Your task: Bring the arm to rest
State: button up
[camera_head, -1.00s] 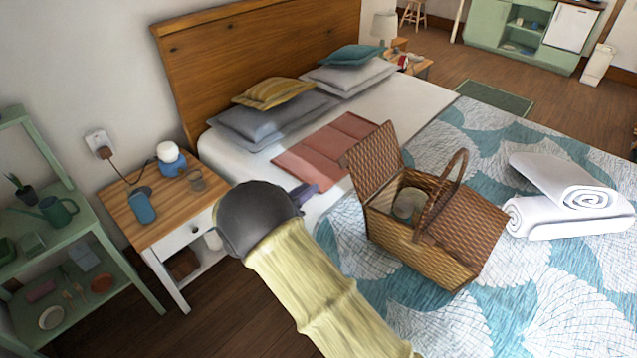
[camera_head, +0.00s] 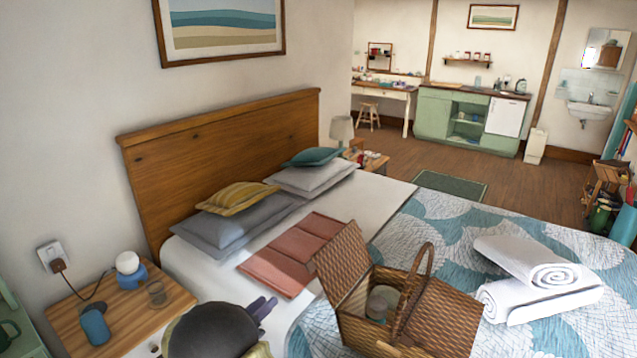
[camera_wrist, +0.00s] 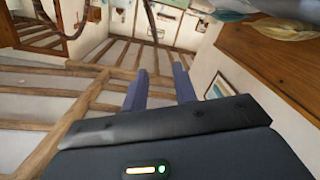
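My gripper (camera_head: 262,308) shows at the bottom of the head view, beyond the dark rounded end of my arm, between the nightstand and the bed. In the wrist view my gripper (camera_wrist: 158,88) has its two bluish fingers apart, with nothing between them. The wrist view looks tilted, towards the ceiling beams and upper walls. My gripper touches nothing that I can see.
A wooden nightstand (camera_head: 130,335) with a blue cup, a blue-and-white item and a glass stands at left. The bed (camera_head: 395,195) holds an open wicker basket (camera_head: 430,325), white rolled towels (camera_head: 535,275), pillows and a folded pink cloth (camera_head: 290,258). Wood floor (camera_head: 400,155) is open behind.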

jog(key=w+d+r+n+g+y+p, duration=0.1)
jog(key=w+d+r+g+y, duration=0.1)
jog(key=w+d+r+y, duration=0.3)
jog(key=w+d+r+g+y+p, duration=0.1)
jog(key=d+r+y, duration=0.15)
jog(key=d, duration=0.55)
jog(key=s+d+g+p, duration=0.1)
jog(key=s+d+g, duration=0.4)
jog(key=s+d, duration=0.4)
jog(key=s+d+g+y+p, duration=0.1)
jog(key=s+d+g, duration=0.3)
jog(key=s+d, duration=0.6)
jog(key=s, duration=0.6)
jog(key=shift+s+f+g, duration=0.15)
jog(key=shift+s+g, duration=0.2)
jog(key=shift+g, duration=0.05)
